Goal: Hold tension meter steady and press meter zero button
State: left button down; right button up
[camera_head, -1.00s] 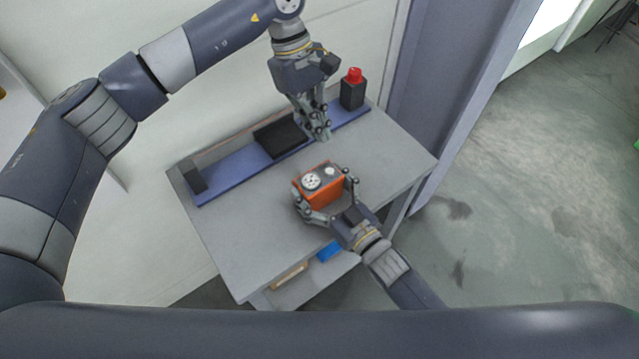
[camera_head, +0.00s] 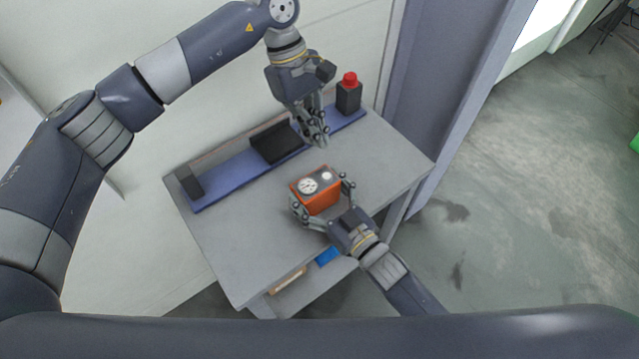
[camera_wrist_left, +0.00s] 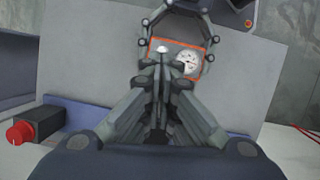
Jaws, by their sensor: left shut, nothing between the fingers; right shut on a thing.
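In the left wrist view, the left fingertips (camera_wrist_left: 162,62) appear just below the button (camera_wrist_left: 162,49), with the dial (camera_wrist_left: 187,62) to the right.
A blue strip (camera_head: 232,184) along the table's back holds a black tray (camera_head: 272,143), a dark block (camera_head: 189,181) and a black box with a red knob (camera_head: 349,80). A blue item (camera_head: 328,255) lies on the lower shelf. The table's front left (camera_head: 235,245) is clear.

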pick_arm(q)
jog(key=shift+s+d+r+n+t+h, duration=0.45)
jog(key=shift+s+t+h, duration=0.15)
jog(key=shift+t+h, duration=0.3)
jog(key=shift+s+d+r+n+t+h, duration=0.4)
jog(key=shift+s+t+h, duration=0.25)
jog(key=shift+h, duration=0.45)
jog(key=shift+s+d+r+n+t+h, duration=0.35)
jog(key=shift+s+r+n+t+h, duration=0.15)
jog(key=shift+t+h, duration=0.45)
jog(key=shift+f, duration=0.15)
send_over(326, 181)
jog(key=shift+f, duration=4.4)
jog(key=shift+f, duration=0.15)
jog(key=shift+f, duration=0.25)
